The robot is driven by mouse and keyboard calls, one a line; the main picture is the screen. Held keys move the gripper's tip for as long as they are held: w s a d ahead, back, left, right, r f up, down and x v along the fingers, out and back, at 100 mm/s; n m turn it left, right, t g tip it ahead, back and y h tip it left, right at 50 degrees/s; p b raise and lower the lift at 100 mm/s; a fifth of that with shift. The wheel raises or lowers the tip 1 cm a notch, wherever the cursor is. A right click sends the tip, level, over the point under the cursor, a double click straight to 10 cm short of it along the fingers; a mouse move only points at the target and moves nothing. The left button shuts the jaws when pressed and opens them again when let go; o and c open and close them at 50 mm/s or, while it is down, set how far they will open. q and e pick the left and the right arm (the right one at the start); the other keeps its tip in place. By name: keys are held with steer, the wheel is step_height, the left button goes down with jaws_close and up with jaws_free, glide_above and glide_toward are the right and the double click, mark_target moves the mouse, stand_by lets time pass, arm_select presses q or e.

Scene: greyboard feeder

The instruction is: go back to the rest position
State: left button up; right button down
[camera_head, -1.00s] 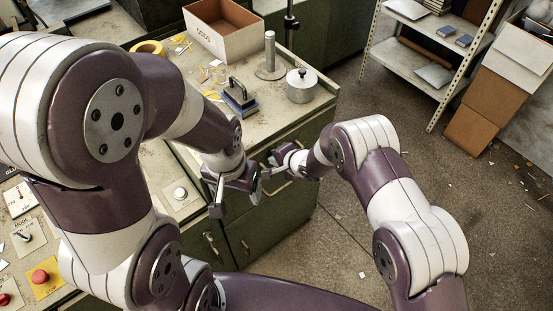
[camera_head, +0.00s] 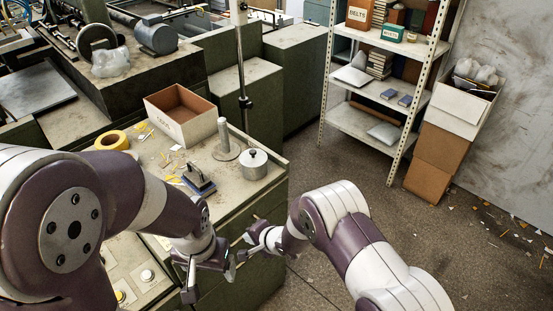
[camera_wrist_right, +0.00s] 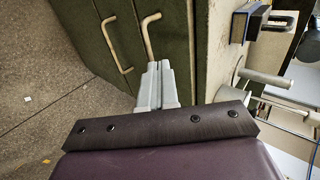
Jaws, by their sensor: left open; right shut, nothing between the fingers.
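My left gripper (camera_head: 211,281) hangs open and empty in front of the cabinet's front edge in the head view. My right gripper (camera_head: 240,255) is just above and to the right of it, close to it, and reaches in from the right. In the right wrist view my right gripper (camera_wrist_right: 156,68) is shut, its two grey fingers together with nothing between them, in front of the green cabinet doors. Whether the two grippers touch cannot be told.
The green cabinet's top (camera_head: 219,180) carries an open box (camera_head: 188,128), yellow tape roll (camera_head: 112,140), stamp-like block (camera_head: 198,181), metal post (camera_head: 224,139) and lidded pot (camera_head: 253,164). A shelf (camera_head: 386,130) and cardboard box (camera_head: 440,150) stand behind. Floor at right is clear except for scraps.

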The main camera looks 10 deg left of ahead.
steer(key=s+d+f+n+g+h, duration=0.25)
steer(key=s+d+n+h, duration=0.25)
steer(key=d+n, duration=0.3)
steer(key=s+d+r+h, duration=0.1)
steer(key=s+d+r, duration=0.4)
steer(key=d, duration=0.3)
steer(key=s+d+r+g+h, duration=0.1)
steer(key=s+d+r, duration=0.4)
steer(key=d+r, duration=0.3)
steer(key=s+d+r+b, duration=0.1)
steer(key=s+d+r, duration=0.4)
steer(key=d, duration=0.3)
steer(key=shift+d+r+m+g+h, duration=0.3)
steer(key=shift+r+g+h, duration=0.1)
steer(key=shift+r, duration=0.4)
